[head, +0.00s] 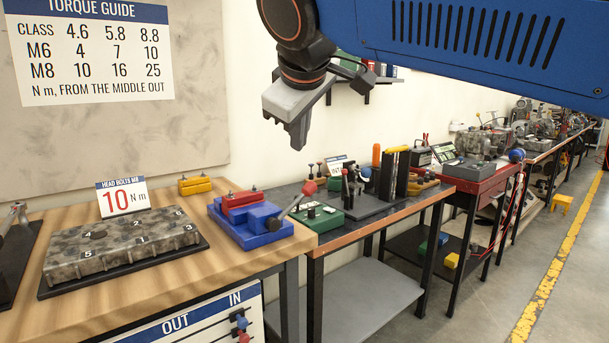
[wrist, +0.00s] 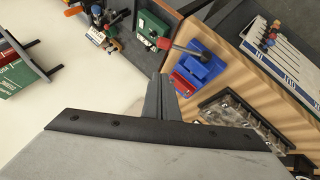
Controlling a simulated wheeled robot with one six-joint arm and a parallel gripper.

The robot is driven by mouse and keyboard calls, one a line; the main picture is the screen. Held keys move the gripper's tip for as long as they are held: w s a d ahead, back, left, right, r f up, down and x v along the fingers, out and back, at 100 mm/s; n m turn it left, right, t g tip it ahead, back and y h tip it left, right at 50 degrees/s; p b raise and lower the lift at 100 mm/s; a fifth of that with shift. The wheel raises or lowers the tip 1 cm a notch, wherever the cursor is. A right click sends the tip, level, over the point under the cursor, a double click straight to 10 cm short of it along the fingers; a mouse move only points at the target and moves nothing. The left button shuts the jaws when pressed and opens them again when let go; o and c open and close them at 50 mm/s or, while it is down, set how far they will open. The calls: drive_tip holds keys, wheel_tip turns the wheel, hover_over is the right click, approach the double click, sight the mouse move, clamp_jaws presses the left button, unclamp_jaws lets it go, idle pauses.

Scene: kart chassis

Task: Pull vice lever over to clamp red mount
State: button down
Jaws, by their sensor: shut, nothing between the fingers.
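The blue vice (head: 250,226) stands at the right end of the wooden bench. The red mount (head: 240,200) sits in it, toward its back. The vice lever (head: 296,202) is a grey rod with a red knob, leaning up and to the right past the bench edge. In the wrist view, the vice (wrist: 205,64), the red mount (wrist: 184,82) and the lever (wrist: 187,50) lie beyond the fingers. My gripper (head: 297,143) is shut and empty, high above the vice and apart from it; its closed fingers also show in the wrist view (wrist: 162,82).
A grey engine head (head: 122,245) with numbered bolts lies left of the vice, by a torque sign (head: 123,197). Yellow blocks (head: 195,185) sit behind. A second bench with a green box (head: 317,216) and tools stands to the right. The air above the vice is clear.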

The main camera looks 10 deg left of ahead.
drive_tip(key=m, duration=0.2)
approach(312, 184)
drive_tip(key=w+a+f, duration=0.3)
drive_tip(key=w+a, duration=0.1)
drive_tip(key=shift+w+d+f, duration=0.25)
drive_tip(key=shift+d+f, duration=0.1)
drive_tip(key=shift+f, duration=0.25)
drive_tip(key=shift+w, duration=0.1)
drive_tip(key=shift+w+d+f, duration=0.65)
drive_tip(key=shift+f, duration=0.45)
drive_tip(key=shift+d, duration=0.1)
drive_tip(key=shift+w, duration=0.1)
